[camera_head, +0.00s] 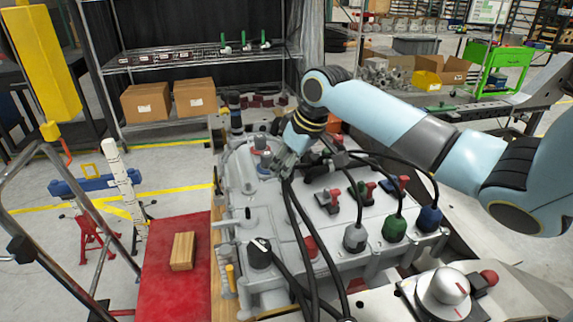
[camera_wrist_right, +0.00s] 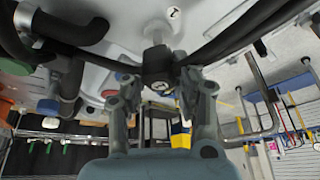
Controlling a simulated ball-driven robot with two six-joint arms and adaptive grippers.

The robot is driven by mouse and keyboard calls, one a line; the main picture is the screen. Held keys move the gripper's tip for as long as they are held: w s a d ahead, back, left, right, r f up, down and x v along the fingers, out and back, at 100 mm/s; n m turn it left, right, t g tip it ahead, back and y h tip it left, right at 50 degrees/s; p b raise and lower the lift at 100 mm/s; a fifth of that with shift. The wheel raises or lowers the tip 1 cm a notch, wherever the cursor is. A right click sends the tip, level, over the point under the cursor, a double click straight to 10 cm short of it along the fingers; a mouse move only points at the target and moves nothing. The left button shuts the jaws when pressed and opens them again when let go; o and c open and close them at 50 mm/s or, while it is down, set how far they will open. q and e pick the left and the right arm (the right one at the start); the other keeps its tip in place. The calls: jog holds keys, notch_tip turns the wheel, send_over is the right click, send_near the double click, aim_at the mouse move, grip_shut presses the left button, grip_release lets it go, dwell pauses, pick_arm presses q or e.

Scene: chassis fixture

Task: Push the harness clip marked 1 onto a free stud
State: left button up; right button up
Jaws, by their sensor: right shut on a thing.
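My right gripper (camera_head: 279,167) is over the far left part of the grey chassis (camera_head: 278,220). In the right wrist view its two fingers (camera_wrist_right: 160,95) are closed on a black clip (camera_wrist_right: 158,66) with black cable running out on both sides. A pale round post, likely a stud (camera_wrist_right: 155,32), stands out from the chassis directly beyond the clip. I cannot tell whether the clip touches it or is on it. The clip's number is not readable. In the head view the gripper largely hides the clip. My left gripper does not show.
Black cables lead to grey (camera_head: 355,238), green (camera_head: 394,229) and blue (camera_head: 429,218) plugs on the chassis. A wooden block (camera_head: 183,251) lies on a red surface at left.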

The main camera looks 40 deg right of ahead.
jog(key=shift+f, duration=0.15)
jog(key=shift+f+b, duration=0.35)
jog(key=shift+f, duration=0.5)
jog(key=shift+f, duration=0.55)
jog(key=o, duration=0.9)
jog(key=shift+r, duration=0.1)
notch_tip(320, 180, up, 6)
jog(key=p, duration=0.6)
